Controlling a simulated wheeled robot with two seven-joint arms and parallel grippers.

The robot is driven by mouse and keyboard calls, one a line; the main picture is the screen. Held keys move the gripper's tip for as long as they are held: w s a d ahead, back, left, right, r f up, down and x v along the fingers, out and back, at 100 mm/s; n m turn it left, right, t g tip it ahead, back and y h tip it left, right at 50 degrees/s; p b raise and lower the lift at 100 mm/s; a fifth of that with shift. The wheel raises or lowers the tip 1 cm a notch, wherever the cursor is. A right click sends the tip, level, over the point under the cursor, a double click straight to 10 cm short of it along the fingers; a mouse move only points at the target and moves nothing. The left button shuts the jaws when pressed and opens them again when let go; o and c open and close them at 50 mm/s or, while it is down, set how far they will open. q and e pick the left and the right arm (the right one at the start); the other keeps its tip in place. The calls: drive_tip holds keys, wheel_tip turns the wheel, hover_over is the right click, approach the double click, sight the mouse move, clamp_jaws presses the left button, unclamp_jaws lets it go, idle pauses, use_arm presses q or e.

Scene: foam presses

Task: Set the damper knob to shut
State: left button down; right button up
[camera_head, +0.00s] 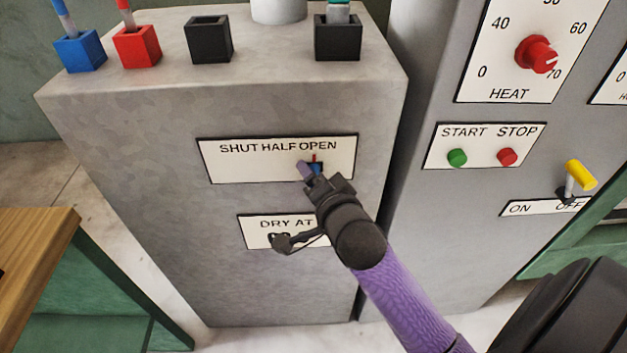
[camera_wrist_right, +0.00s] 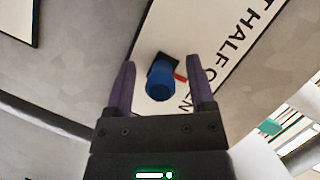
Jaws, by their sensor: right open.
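The damper plate (camera_head: 232,167) on the grey cabinet reads SHUT, HALF, OPEN from left to right. Its blue knob (camera_head: 316,167) is at the right end, and a thin red pointer (camera_head: 314,157) stands under OPEN. My right gripper (camera_head: 319,174) is at the knob and covers part of it. In the right wrist view the blue knob (camera_wrist_right: 160,90) shows between the two spread purple fingers of my right gripper (camera_wrist_right: 161,62), with gaps at both sides. The red pointer (camera_wrist_right: 181,77) shows beside it. My left gripper is not in view.
Below the plate is a DRY AT label (camera_head: 256,236), partly hidden by my right wrist. To the right, a panel holds a red HEAT knob (camera_head: 536,55), green and red buttons, and a yellow-tipped lever (camera_head: 580,175). Small holders (camera_head: 208,40) stand on top of the cabinet.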

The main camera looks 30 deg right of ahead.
clamp_jaws()
idle(1.4)
